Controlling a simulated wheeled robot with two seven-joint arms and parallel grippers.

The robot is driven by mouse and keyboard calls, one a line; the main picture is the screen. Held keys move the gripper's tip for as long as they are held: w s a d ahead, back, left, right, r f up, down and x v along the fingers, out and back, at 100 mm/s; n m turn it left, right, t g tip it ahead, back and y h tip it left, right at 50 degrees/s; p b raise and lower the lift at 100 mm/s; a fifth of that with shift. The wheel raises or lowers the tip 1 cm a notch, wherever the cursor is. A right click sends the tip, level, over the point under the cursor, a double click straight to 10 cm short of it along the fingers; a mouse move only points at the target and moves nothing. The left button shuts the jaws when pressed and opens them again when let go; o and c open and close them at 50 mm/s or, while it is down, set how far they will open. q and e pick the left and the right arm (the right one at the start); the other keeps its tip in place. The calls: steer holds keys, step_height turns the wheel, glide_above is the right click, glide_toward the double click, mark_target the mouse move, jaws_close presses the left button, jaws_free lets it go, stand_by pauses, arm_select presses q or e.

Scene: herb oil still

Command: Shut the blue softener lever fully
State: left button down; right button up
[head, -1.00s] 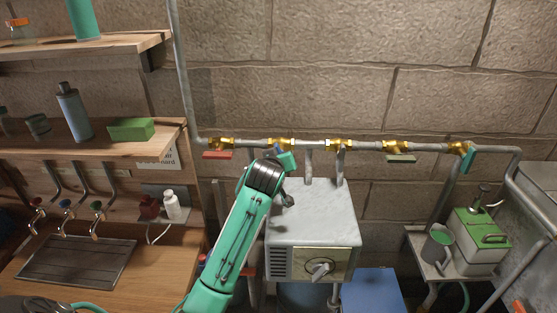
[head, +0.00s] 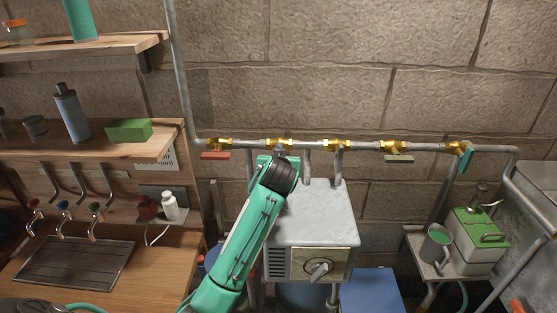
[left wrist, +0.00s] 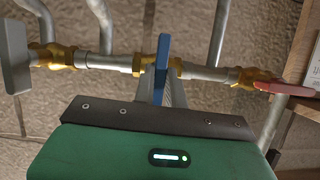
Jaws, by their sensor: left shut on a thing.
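The blue softener lever (left wrist: 162,54) shows in the left wrist view, nearly edge-on, at a brass valve on the pipe. It stands across the pipe and reaches down between the fingers of my left gripper (left wrist: 162,90), which is shut on it. In the head view my left gripper (head: 266,160) is below the second brass valve from the left (head: 280,143). The wrist hides most of the gripper there, and I cannot make out the blue lever. My right gripper is in neither current view.
A red lever (head: 215,155) hangs left of this valve, and a dull green lever (head: 399,159) and a teal lever (head: 466,160) are to the right. A grey-white box with a dial (head: 315,225) stands below the pipe, close to my left arm.

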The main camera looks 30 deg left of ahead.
arm_select(q)
steer(key=c, duration=1.5)
jaws_free()
steer(key=shift+o, duration=0.2)
steer(key=b+v, duration=0.5)
steer(key=v, duration=0.8)
steer(key=shift+s+d+r+b, duration=0.15)
steer(key=shift+s+r+b, duration=0.1)
steer(key=shift+s+b, duration=0.05)
